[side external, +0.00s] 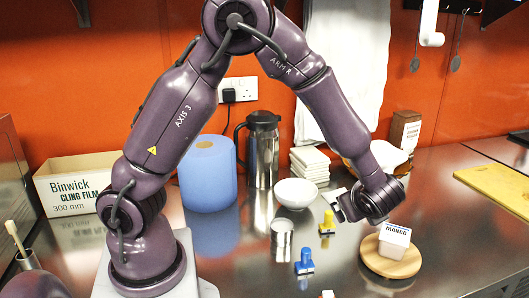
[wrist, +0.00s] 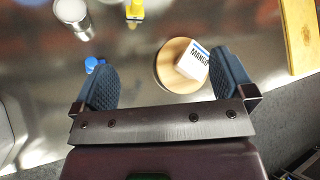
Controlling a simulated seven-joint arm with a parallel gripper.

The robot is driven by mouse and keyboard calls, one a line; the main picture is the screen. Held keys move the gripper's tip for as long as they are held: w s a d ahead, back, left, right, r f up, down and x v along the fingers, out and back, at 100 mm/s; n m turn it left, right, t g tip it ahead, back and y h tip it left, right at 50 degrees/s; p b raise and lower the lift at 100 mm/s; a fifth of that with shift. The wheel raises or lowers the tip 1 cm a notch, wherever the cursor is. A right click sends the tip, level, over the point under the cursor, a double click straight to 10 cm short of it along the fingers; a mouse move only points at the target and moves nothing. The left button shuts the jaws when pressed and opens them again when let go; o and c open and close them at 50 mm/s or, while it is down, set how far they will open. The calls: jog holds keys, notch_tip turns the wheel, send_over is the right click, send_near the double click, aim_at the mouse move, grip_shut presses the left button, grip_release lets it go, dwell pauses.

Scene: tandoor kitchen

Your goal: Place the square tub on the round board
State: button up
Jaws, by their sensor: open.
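The square tub (side external: 395,237) is white with a dark label and sits on the round wooden board (side external: 377,262) on the steel counter. In the wrist view the tub (wrist: 193,62) lies toward the right part of the round board (wrist: 166,67). My gripper (wrist: 165,80) is open and empty, its two dark blue pads wide apart. The tub and board show beyond and between the pads, nearer the right pad. In the side view my gripper (side external: 345,205) is above and to the left of the tub, apart from it.
Blue (side external: 304,262) and yellow (side external: 327,223) small items and a metal cup (side external: 282,238) stand left of the board. A white bowl (side external: 296,193) and steel jug (side external: 263,148) are behind. A yellow cutting board (side external: 495,187) lies right. Counter in front of the board is clear.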

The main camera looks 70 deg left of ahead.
jog(key=s+d+r+n+h, duration=0.1)
jog(key=s+r+n+h, duration=0.4)
jog(key=s, duration=0.5)
jog(key=s+d+r+n+t+h, duration=0.1)
jog(key=s+r+n+h, duration=0.3)
jog(key=s+r+n, duration=0.5)
jog(key=s+n, duration=0.2)
jog(key=shift+s+n+h, duration=0.15)
jog(key=shift+n+h, duration=0.25)
